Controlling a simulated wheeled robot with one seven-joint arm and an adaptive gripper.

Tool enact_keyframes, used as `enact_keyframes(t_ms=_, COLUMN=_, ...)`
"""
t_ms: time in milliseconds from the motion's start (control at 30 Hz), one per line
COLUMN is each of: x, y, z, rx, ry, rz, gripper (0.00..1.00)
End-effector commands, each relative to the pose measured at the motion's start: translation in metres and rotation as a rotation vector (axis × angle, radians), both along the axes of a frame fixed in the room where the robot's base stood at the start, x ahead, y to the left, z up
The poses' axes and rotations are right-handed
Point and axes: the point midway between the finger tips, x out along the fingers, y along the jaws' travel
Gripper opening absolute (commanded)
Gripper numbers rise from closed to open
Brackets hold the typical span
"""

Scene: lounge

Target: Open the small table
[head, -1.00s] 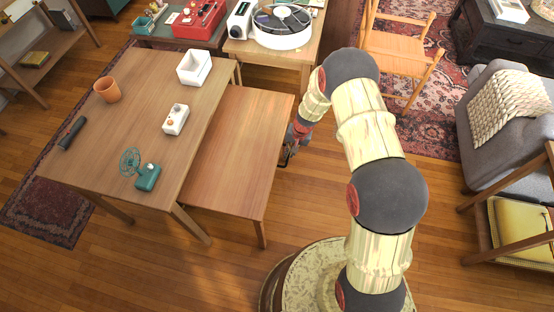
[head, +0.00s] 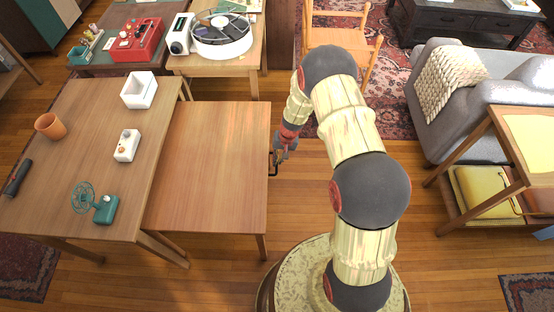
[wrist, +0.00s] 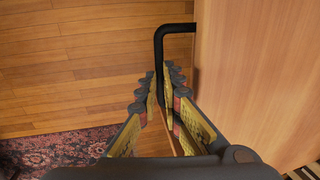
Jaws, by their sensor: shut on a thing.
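The small table (head: 212,165) is a low wooden top that stands out from the right side of the larger table (head: 80,120). A black handle (head: 270,168) is on its right edge. My gripper (head: 277,158) is at that edge. In the wrist view the black bent handle (wrist: 160,50) runs from the small table (wrist: 255,80) down between the fingers of my gripper (wrist: 166,100), which are shut on it. Any part of the small table under the larger one is hidden.
The larger table holds a terracotta pot (head: 50,126), a white box (head: 139,90), a white device (head: 126,145) and a teal fan (head: 104,209). A turntable stand (head: 219,65) is behind. Bare floor (head: 215,275) lies in front; a grey sofa (head: 440,110) stands right.

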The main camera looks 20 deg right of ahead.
Motion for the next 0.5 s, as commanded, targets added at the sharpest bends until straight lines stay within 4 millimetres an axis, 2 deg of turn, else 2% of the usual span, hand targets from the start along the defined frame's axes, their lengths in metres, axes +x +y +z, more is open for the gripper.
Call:
enact_keyframes(t_ms=33, x=-0.0023, y=0.0005, z=-0.0023, rx=0.001, ry=0.004, rz=0.0, gripper=0.0)
enact_keyframes(t_ms=67, x=-0.0023, y=0.0005, z=-0.0023, rx=0.001, ry=0.004, rz=0.0, gripper=0.09)
enact_keyframes(t_ms=300, x=-0.001, y=0.0006, z=-0.0013, rx=0.0, ry=0.002, rz=-0.001, gripper=0.23)
enact_keyframes(t_ms=400, x=-0.0006, y=0.0006, z=-0.001, rx=0.0, ry=0.001, rz=0.0, gripper=0.27)
enact_keyframes(t_ms=500, x=-0.0004, y=0.0006, z=-0.0007, rx=0.0, ry=0.001, rz=0.0, gripper=0.27)
